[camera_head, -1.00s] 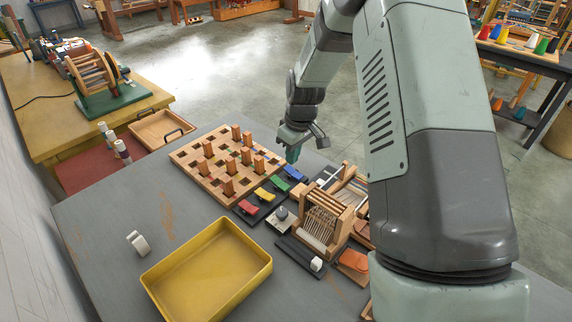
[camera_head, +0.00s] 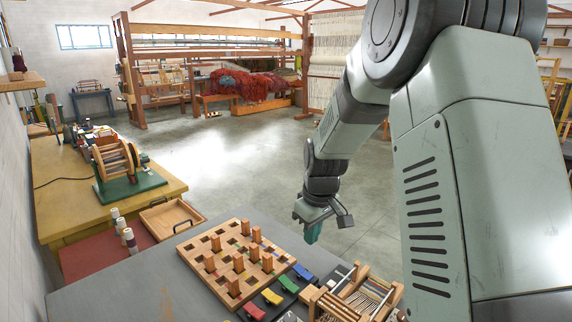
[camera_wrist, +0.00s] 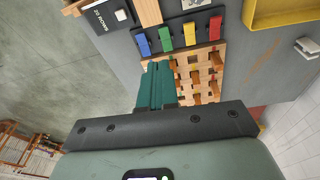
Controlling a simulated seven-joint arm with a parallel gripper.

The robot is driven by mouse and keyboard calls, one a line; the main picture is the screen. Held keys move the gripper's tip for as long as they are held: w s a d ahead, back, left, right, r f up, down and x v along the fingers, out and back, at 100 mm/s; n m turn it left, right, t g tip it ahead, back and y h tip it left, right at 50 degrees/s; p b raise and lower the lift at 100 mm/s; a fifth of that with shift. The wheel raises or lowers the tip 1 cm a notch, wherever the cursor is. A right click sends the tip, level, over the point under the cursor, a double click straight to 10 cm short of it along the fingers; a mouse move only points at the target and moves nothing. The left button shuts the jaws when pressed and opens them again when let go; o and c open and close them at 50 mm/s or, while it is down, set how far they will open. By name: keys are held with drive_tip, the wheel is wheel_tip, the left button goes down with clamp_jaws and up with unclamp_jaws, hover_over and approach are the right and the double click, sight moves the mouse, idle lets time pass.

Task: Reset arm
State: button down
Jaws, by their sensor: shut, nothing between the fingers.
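My gripper (camera_head: 311,229) hangs from my arm at the right of the pegboard, over the far edge of the grey table. Its green fingers point down and are together with nothing between them. In the wrist view the shut fingers (camera_wrist: 157,84) show beside the wooden pegboard (camera_wrist: 234,62) and the coloured clips. My arm fills much of the right side of the head view.
The wooden pegboard (camera_head: 222,243) holds several upright wooden pegs. A row of clips includes a red clip (camera_head: 254,311) and a blue clip (camera_head: 303,272). A small loom (camera_head: 352,296) stands at their right. A yellow tray (camera_wrist: 281,14) shows in the wrist view.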

drive_tip(key=s+d+r+m+t, duration=0.1)
drive_tip(key=s+r+m, duration=0.1)
drive_tip(key=s+r, duration=0.55)
drive_tip(key=s+d+r+m+t, duration=0.1)
drive_tip(key=s+d+r+m, duration=0.1)
drive_tip(key=s+r, duration=0.55)
drive_tip(key=s+r+m+t, duration=0.1)
drive_tip(key=s+r, duration=0.1)
drive_tip(key=s, duration=0.5)
drive_tip(key=s+d+r+m, duration=0.1)
drive_tip(key=s+r+m, duration=0.1)
drive_tip(key=s, duration=0.5)
drive_tip(key=shift+s+d+r+m+t+h, duration=0.2)
drive_tip(key=shift+s+r+m+t+h, duration=0.1)
drive_tip(key=shift+r+t+h, duration=0.1)
